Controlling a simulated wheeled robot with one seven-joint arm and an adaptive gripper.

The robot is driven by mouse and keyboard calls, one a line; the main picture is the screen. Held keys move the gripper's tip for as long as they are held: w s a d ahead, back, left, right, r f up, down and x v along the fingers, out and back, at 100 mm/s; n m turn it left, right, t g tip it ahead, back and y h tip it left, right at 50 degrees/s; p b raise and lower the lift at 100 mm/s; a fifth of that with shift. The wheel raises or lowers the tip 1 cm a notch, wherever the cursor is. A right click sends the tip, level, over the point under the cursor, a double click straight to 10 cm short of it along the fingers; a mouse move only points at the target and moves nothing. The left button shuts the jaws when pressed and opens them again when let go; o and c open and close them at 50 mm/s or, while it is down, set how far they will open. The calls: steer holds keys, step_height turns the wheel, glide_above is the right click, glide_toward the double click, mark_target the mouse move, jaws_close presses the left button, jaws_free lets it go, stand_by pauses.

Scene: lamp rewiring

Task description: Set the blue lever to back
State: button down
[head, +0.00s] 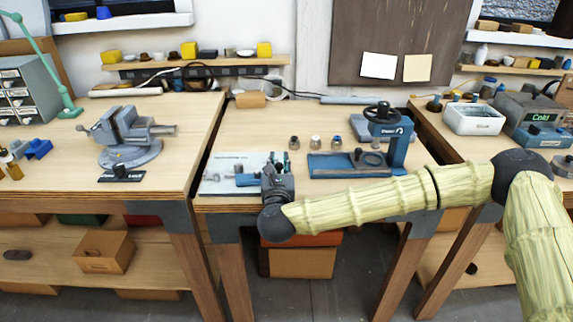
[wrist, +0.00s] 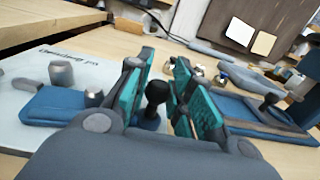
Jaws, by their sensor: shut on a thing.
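My gripper (head: 272,178) is low over the front left of the middle bench, beside a blue fixture (head: 247,180) on a pale printed plate. In the wrist view, my gripper (wrist: 160,98) has its green-padded fingers on either side of a lever with a round black knob (wrist: 156,92), and is shut on it. This seems to be the blue lever; its shaft and base are mostly hidden by my gripper. The blue fixture (wrist: 55,106) with metal posts shows to the left in the wrist view. Which way the lever leans is hard to tell.
A blue press with a black handwheel (head: 383,108) and a blue tray stand to the right. Several small metal parts (head: 315,142) stand behind. A grey vise (head: 130,135) is on the left bench. Bare wood (head: 235,140) shows behind the plate.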

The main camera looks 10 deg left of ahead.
steer(key=shift+s+b, duration=0.35)
steer(key=shift+s, duration=0.5)
steer(key=c, duration=1.3)
jaws_free()
steer(key=shift+o, duration=0.2)
steer(key=shift+s, duration=0.15)
steer(key=s+d, duration=0.1)
steer(key=s, duration=1)
steer(key=shift+s+d, duration=0.25)
steer(key=shift+s, duration=0.1)
